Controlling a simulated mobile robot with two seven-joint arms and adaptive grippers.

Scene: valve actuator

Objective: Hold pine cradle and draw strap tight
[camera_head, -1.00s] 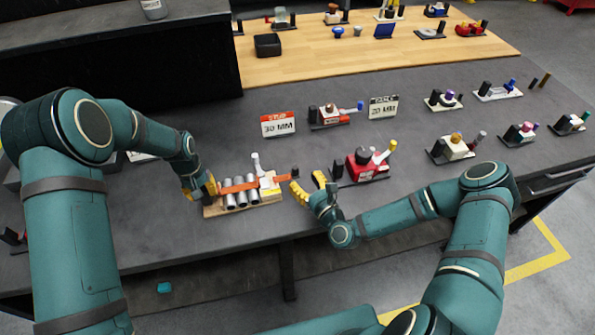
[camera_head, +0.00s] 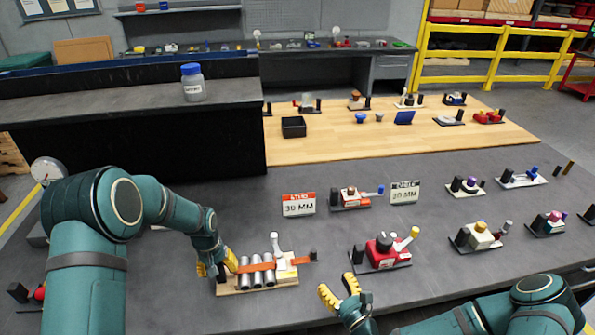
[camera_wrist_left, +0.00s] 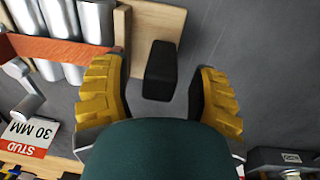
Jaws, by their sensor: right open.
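The pine cradle (camera_head: 230,288) sits near the table's front edge, with several silver cylinders (camera_head: 245,277) side by side on it. An orange strap (camera_head: 262,266) crosses over the cylinders toward a dark end piece (camera_head: 313,256) at the right. A white lever (camera_head: 275,242) stands on the buckle side. My left gripper (camera_head: 214,269) is at the cradle's left end. In the left wrist view its fingers (camera_wrist_left: 160,98) are spread either side of a black block (camera_wrist_left: 160,70) on the pine, with gaps showing.
A red device (camera_head: 380,252) with a yellow-tipped lever stands right of the cradle. Several small fixtures fill the table's right side. Grey table (camera_head: 215,185) is bare behind the cradle.

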